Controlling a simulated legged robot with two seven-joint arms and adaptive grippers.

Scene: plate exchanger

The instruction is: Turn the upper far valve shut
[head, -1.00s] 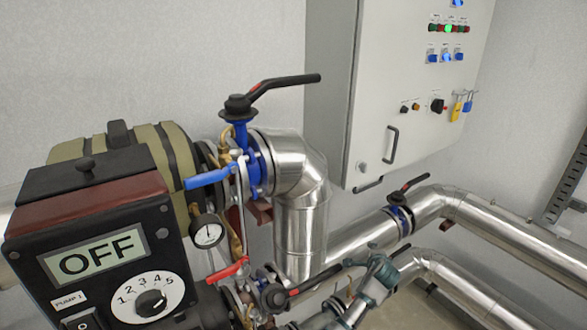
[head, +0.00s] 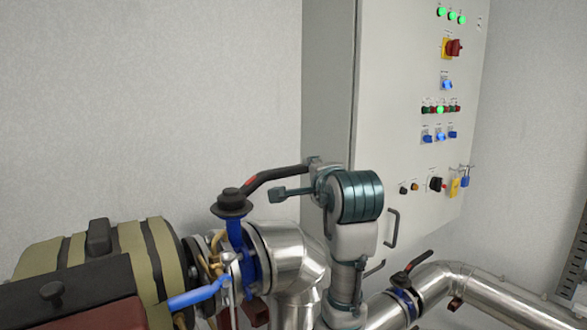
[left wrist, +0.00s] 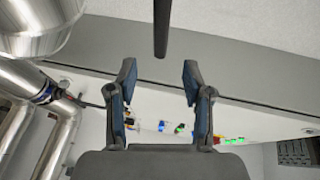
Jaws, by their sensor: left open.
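The upper valve has a black lever (head: 272,177) with a red mark, on a black hub (head: 232,203) above a blue body (head: 236,240). Its lever points right and slightly up, towards the cabinet. My left gripper (head: 292,184) is open at the lever's free end; one teal finger shows in front of and below the lever, and the other is mostly hidden. In the left wrist view the lever's dark end (left wrist: 161,30) comes down from the top, lined up between the open fingertips (left wrist: 159,75). I cannot tell whether they touch it. My right gripper is not in view.
A grey control cabinet (head: 400,70) stands behind my left arm. A second black-levered valve (head: 405,275) sits on the lower right pipe. Shiny pipes (head: 480,288) run right. The pump unit with a blue lever (head: 195,295) is at lower left. The wall space above is clear.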

